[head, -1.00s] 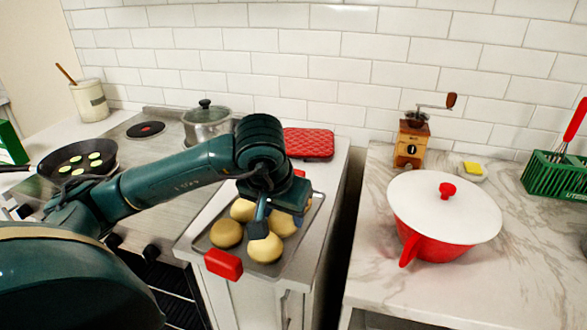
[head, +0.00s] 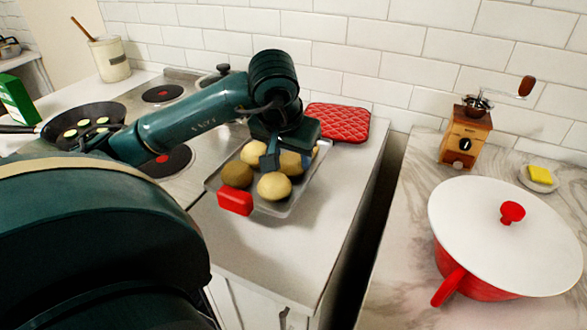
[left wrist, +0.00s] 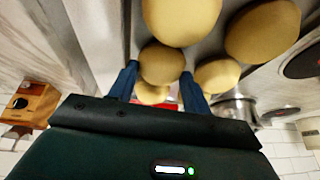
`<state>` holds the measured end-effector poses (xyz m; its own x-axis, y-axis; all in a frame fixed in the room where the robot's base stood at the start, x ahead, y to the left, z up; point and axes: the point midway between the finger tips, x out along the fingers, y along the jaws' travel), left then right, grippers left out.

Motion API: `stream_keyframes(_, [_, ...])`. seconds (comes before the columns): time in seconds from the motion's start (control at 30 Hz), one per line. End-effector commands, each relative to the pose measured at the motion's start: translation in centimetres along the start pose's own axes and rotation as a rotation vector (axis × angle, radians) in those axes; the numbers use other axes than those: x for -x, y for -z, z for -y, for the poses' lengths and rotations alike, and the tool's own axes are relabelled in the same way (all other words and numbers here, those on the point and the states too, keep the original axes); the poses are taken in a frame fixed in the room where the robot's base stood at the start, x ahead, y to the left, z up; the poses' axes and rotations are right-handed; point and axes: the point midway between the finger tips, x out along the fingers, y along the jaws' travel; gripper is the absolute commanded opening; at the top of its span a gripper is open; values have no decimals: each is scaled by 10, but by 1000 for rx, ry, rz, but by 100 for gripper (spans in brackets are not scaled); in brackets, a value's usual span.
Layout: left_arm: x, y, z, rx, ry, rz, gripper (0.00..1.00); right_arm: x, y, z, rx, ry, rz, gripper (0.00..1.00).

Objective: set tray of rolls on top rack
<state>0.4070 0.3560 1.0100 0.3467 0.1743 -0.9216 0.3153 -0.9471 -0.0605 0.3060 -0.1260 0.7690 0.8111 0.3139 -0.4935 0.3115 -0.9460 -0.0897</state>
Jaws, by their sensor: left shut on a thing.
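A grey metal tray (head: 298,193) holds several round golden rolls (head: 274,186). Its near red handle (head: 235,201) points toward me. My left gripper (head: 270,160) reaches over the tray's far side, and its fingers come down among the rolls. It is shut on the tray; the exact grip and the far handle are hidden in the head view. The left wrist view shows the two blue fingers (left wrist: 160,85) with rolls beyond and between them. A bit of red (left wrist: 168,105) shows near the palm. My right gripper and the top rack are not in view.
A red quilted pad (head: 338,122) lies behind the tray. A pan (head: 85,128) sits on the stove at left. A dark gap separates this counter from the marble one with a coffee grinder (head: 466,136) and red pot (head: 480,284). The white counter in front is clear.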

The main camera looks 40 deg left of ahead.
Motion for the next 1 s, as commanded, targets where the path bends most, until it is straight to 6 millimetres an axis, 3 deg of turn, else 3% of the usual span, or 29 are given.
stream_keyframes(0.4, [-42, -17, -3, 0, 0, -2, 0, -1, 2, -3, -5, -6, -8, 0])
stream_keyframes(0.83, [-49, -19, -3, 0, 0, -6, 0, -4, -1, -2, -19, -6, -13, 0])
stream_keyframes(0.87, [-48, -20, -4, 0, -1, -2, 50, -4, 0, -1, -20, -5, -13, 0])
stream_keyframes(1.0, [-48, -20, -4, 0, -1, -2, 61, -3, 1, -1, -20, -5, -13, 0])
